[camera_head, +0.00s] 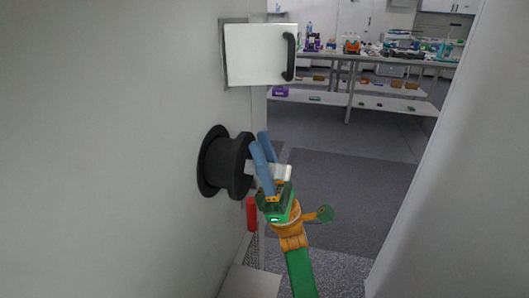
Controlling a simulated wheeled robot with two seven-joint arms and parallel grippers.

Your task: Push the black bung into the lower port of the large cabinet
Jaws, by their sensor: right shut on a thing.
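The large cabinet's pale wall (120,150) fills the left of the view. A black round collar (210,161), which looks like the lower port's rim, stands on it. The black bung (238,166) shows as a thick round body at the collar, sticking out to the right. I cannot tell how deep it sits. My right gripper (263,146), with blue fingers, is at the bung's outer end and shut on it; the fingers hide the grip itself. My left gripper is not in view.
Above the port is a white hatch (255,54) with a black handle (291,57). A red upright part (252,214) is below the bung. A pale wall (455,180) bounds the right. Open floor (350,190) leads to a loaded bench (375,59).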

